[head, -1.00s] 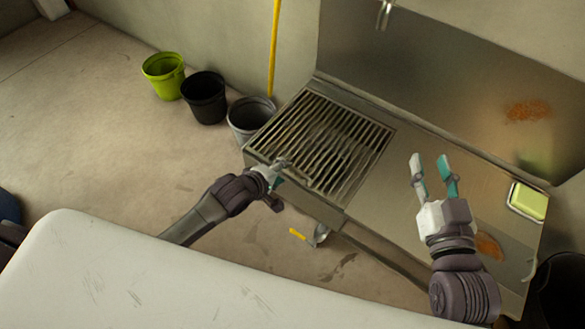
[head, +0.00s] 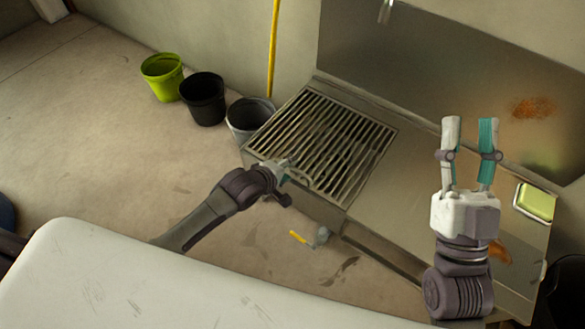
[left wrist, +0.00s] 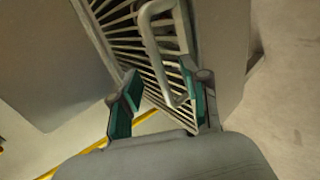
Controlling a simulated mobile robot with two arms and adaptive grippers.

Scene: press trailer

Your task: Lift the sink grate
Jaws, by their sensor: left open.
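The sink grate (head: 325,146), a panel of dark slats in a metal frame, lies in the left part of the steel sink counter. My left gripper (head: 290,170) is at the grate's front edge. In the left wrist view, a pale U-shaped handle (left wrist: 153,47) stands out from the grate (left wrist: 130,30). The open fingers of my left gripper (left wrist: 162,92) point at it, and the handle's lower end appears between them, close to the right finger. Contact cannot be told. My right gripper (head: 470,125) is open and empty above the counter's right part.
A yellow-green sponge in a dish (head: 536,203) is at the counter's right end. A green bucket (head: 162,78), a black bucket (head: 204,100) and a grey bucket (head: 248,120) stand left of the sink. A yellow-handled valve (head: 312,238) is below the front edge.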

